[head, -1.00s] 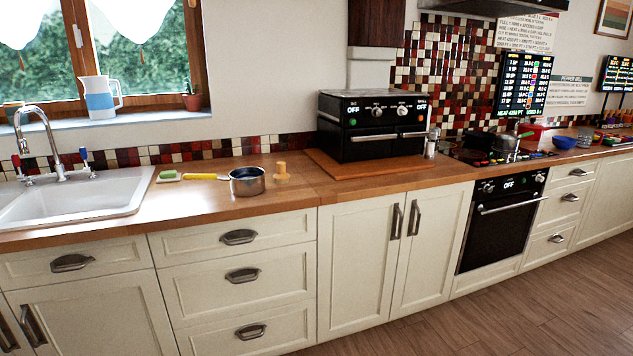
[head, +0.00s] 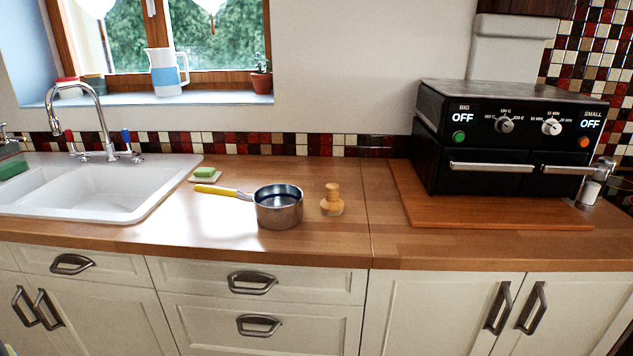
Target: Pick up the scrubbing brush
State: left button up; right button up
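The scrubbing brush (head: 332,199) looks like a small round brush with a wooden knob handle and a pale lower part. It stands upright on the wooden counter (head: 330,240), just right of a metal saucepan and apart from it. Neither of my grippers shows in the head view.
The saucepan (head: 279,208) has a yellow handle pointing left. A green sponge on a small dish (head: 205,175) lies behind it, beside the white sink (head: 90,190). A black double oven (head: 510,140) stands on a wooden board at right. The counter in front of the brush is clear.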

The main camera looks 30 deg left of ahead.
aim_at(331, 206)
jog(key=u, duration=1)
jog(key=i, duration=0.95)
jog(key=u, duration=1)
